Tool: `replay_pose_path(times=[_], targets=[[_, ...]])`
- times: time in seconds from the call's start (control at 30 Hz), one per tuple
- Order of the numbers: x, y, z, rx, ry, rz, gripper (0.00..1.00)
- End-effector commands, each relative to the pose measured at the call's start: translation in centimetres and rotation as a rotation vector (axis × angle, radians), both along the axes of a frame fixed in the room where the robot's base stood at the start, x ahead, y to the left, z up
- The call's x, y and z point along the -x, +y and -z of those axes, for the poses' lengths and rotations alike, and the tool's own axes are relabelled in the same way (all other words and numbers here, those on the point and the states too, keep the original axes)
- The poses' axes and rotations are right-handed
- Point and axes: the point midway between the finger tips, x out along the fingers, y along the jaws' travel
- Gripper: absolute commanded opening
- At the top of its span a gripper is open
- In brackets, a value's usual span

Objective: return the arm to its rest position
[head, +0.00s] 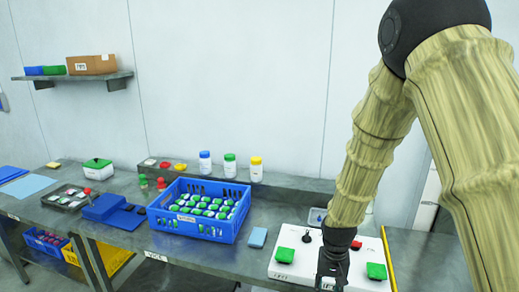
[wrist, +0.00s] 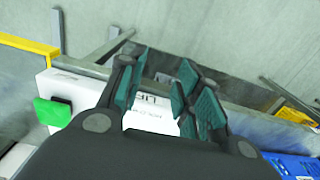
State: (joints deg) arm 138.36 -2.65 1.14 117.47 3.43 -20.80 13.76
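My gripper (head: 333,270) hangs pointing down at the front edge of the white control box (head: 298,268) in the head view. My arm, in a pale yellow-green sleeve, comes down from the upper right. In the wrist view my gripper (wrist: 160,88) has its teal-padded fingers apart, with nothing seen between them. The white box (wrist: 90,88) lies beyond and below the fingers. I cannot tell whether the fingers touch it.
The box carries green pads (head: 285,254) and (head: 376,271), a black knob and a red part. A blue crate (head: 190,229) of green-capped bottles stands to its left. Three capped bottles (head: 230,167) stand behind. A yellow strip (head: 388,258) runs right of the box.

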Motion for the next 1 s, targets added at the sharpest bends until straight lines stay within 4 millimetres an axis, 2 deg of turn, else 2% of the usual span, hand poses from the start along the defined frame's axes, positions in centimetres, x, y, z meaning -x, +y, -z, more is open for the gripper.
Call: replay_pose_path(times=[0.17,0.27,0.33,0.47,0.6,0.7,0.9,1.0], targets=[[3.0,-0.6,4.0,-0.001,-0.001,-0.013,0.34],[4.8,-0.9,7.4,-0.001,0.003,-0.028,0.34],[6.3,-1.1,10.3,-0.001,0.006,-0.04,0.34],[9.9,-1.5,15.5,-0.001,0.01,-0.067,0.34],[14.3,-1.9,20.3,-0.003,0.011,-0.096,0.34],[17.7,-2.2,23.1,-0.005,0.009,-0.116,0.34],[24.7,-2.6,27.7,-0.007,0.011,-0.155,0.34],[28.1,-2.7,29.3,-0.009,0.01,-0.174,0.34]])
